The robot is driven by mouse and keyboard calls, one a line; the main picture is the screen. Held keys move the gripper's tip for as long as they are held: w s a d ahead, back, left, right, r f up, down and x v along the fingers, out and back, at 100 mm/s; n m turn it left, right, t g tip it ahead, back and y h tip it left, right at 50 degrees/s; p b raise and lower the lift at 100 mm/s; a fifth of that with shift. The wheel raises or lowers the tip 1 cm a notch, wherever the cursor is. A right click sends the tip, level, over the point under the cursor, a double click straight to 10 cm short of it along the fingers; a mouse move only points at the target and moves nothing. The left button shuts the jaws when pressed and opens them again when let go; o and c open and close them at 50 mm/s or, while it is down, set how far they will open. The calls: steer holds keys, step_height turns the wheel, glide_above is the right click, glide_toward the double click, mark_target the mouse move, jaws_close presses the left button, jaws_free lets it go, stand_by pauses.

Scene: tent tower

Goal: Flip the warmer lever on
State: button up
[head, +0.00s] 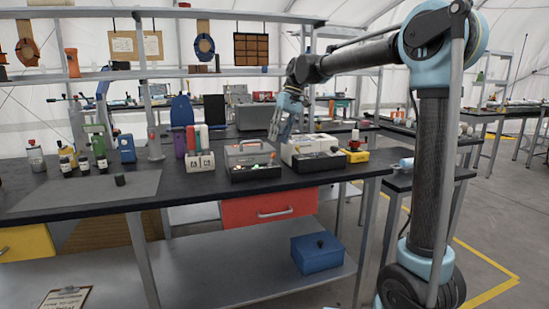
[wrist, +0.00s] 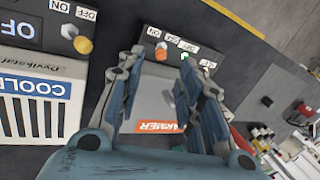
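The warmer (wrist: 158,108) is a grey box with an orange label reading "WARMER", seen between my fingers in the wrist view. I cannot tell which way the lever is set. My gripper (wrist: 162,60) is open and empty, with its two fingers apart and their tips over this panel. In the head view my gripper (head: 282,134) points down above the bench, near the cream boxes (head: 308,147); I cannot tell contact there.
A cooler box (wrist: 38,98) with its own orange knob (wrist: 83,45) and OFF/ON labels stands left of the warmer in the wrist view.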

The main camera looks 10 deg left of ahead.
mark_target(273, 155)
steer(key=x, duration=0.8)
steer(key=shift+s, duration=0.1)
